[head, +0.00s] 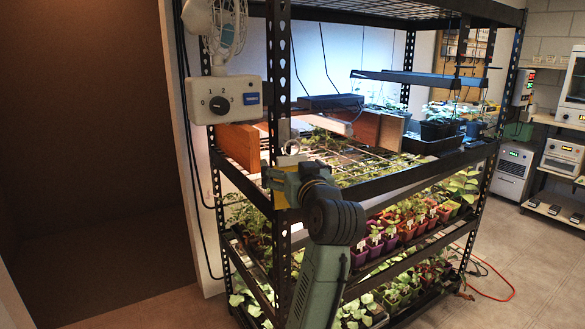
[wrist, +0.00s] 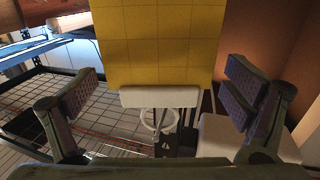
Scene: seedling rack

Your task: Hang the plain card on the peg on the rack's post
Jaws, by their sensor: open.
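The card is yellow with faint grid lines (wrist: 160,40), a white strip along one edge and a pale ring at that strip. In the head view the card's yellow part (head: 281,196) shows only as a sliver by the rack's front post (head: 279,60), with the ring above it. My gripper (head: 290,180) is at the card. In the wrist view its jaws (wrist: 160,100) are spread wide, one on each side of the white strip, with clear gaps. The ring lies over the post area; the peg is not clear, and I cannot tell whether it passes through the ring.
A white control box with a dial (head: 222,100) and a fan (head: 225,30) are mounted left of the post. Shelves of seedlings in pots (head: 400,225) fill the rack. Open floor (head: 535,255) lies to the right.

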